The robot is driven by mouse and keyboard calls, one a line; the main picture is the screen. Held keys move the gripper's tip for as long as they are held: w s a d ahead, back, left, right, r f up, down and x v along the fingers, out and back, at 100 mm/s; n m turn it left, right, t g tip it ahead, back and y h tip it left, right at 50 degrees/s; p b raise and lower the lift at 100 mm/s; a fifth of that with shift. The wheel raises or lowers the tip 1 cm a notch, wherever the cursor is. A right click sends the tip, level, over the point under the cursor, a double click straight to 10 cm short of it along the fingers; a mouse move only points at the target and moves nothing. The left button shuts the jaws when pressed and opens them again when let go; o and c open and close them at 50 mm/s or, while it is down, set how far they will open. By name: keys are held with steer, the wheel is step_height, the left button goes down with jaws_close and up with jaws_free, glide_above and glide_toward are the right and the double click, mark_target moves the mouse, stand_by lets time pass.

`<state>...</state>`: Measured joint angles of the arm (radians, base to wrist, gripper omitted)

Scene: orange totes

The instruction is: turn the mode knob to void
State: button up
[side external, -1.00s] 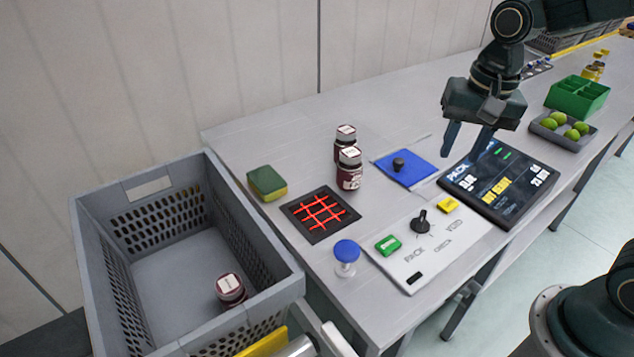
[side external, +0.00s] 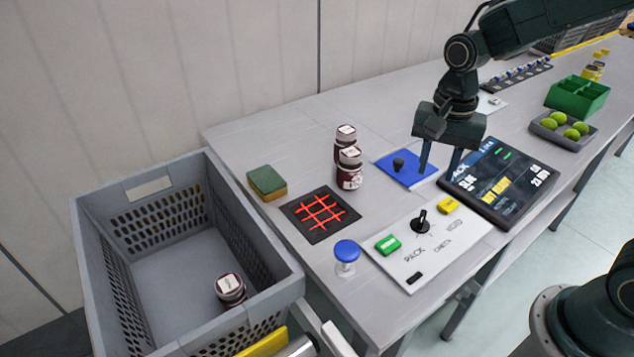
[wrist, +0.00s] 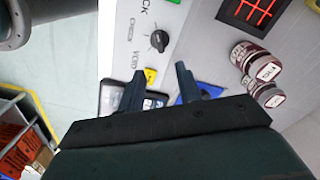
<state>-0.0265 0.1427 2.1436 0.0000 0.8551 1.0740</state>
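The mode knob (side external: 421,222) is a black round knob with a raised grip, on a light panel (side external: 400,262) lettered PACK, CHECK and VOID. It also shows in the wrist view (wrist: 159,41), between the words and the bare panel. I cannot tell for sure which word its pointer marks. My gripper (side external: 440,170) is open and empty, pointing down above the gap between the blue pad and the dark screen, behind the panel. In the wrist view its two fingers (wrist: 158,82) are apart, with the yellow button between and beyond them. The knob is clear of the fingers.
The panel also carries a green button (side external: 388,244) and a yellow button (side external: 448,205). A dark screen (side external: 500,182), a blue pad (side external: 408,170) with a black knob, two jars (side external: 349,170) and a blue-topped button (side external: 346,252) stand around it. A grey crate (side external: 90,235) is at left.

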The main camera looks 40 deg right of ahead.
mark_target(423, 215)
step_height(423, 215, down, 12)
steer(key=shift+r, duration=0.1)
stand_by(0.5)
jaws_close()
